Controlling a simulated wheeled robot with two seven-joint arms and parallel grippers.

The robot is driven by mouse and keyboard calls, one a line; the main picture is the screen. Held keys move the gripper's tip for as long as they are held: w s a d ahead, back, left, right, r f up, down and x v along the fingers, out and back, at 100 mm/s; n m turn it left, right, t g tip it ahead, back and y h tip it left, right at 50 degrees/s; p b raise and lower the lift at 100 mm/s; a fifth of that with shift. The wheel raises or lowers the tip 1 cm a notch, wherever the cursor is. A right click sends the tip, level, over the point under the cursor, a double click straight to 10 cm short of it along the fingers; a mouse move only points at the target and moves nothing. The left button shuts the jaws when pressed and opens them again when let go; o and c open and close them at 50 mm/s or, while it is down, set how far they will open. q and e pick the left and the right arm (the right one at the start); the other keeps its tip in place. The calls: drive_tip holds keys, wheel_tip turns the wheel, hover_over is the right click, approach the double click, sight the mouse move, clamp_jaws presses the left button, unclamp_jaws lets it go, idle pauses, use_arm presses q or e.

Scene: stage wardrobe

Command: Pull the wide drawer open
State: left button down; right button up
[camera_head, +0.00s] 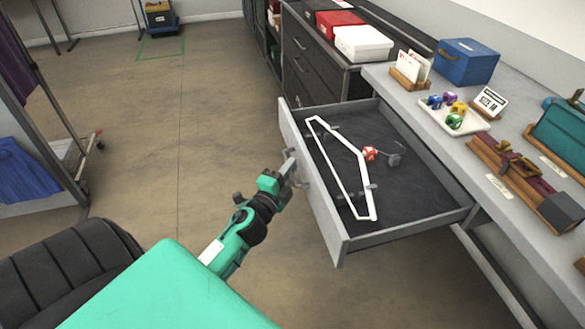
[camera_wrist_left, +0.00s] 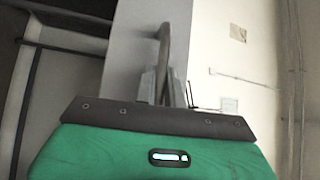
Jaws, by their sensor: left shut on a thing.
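The wide drawer (camera_head: 343,243) stands pulled out from under the grey counter in the head view, its dark floor showing. A white angular frame, a red piece and a small grey piece lie inside it. My left gripper (camera_head: 291,168) is at the outside of the drawer front, shut on the drawer's handle. In the left wrist view the curved handle (camera_wrist_left: 172,40) runs between the fingers (camera_wrist_left: 165,88), with the drawer front (camera_wrist_left: 130,50) behind it. The fingers partly hide the handle in the head view. My right gripper is not in view.
The counter (camera_head: 413,110) holds a blue box (camera_head: 467,62), a white tray (camera_head: 432,118) of coloured pieces and a wooden rack. Dark drawers (camera_head: 312,70) stand beyond. A clothes rail (camera_head: 45,130) is at left. The floor (camera_head: 180,130) left of the drawer is clear.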

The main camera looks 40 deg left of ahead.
use_arm(q)
drive_tip(key=shift+f, duration=0.1)
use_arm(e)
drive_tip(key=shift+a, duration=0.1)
use_arm(q)
drive_tip(key=c, duration=1.5)
unclamp_jaws()
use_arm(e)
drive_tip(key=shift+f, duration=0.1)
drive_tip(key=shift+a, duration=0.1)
